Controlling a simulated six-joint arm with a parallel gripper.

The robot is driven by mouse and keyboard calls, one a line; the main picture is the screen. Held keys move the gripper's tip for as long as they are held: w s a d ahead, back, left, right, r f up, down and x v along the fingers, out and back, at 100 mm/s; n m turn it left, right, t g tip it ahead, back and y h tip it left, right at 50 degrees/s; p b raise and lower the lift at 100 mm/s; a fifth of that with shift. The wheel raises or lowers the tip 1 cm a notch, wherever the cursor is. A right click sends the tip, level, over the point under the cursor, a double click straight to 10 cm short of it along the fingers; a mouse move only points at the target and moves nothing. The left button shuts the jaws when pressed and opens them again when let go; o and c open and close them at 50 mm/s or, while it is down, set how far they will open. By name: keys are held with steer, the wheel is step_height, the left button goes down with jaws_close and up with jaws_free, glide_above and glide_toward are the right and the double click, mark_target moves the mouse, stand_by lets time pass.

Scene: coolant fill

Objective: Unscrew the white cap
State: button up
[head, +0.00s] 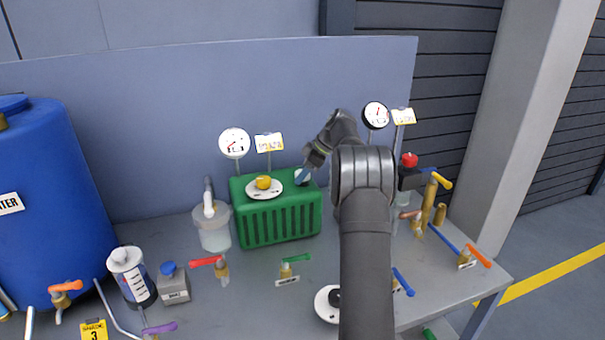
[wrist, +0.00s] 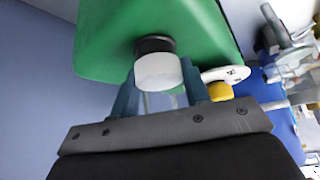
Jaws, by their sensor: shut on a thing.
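The white cap (wrist: 158,72) sits on a black neck (wrist: 155,45) on the green tank (wrist: 105,40) in the wrist view. My gripper (wrist: 160,78) has one finger on each side of the cap and is shut on it. In the head view the green tank (head: 270,222) stands on the bench, and my gripper (head: 308,172) reaches down to the white cap (head: 301,174) at the right end of its top. The gripper partly covers the cap there.
A yellow knob (head: 263,182) on a white disc is left of the cap. Two gauges (head: 234,142) (head: 376,115) stand behind. A clear jar (head: 213,228), several colored valves and a blue barrel (head: 50,200) are around. My arm hides part of the bench.

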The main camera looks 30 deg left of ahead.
steer(key=shift+n, duration=0.3)
steer(key=n+g+h, duration=0.1)
steer(key=n+g, duration=0.1)
steer(key=n, duration=0.1)
steer(key=shift+n, duration=0.3)
steer(key=o, duration=0.9)
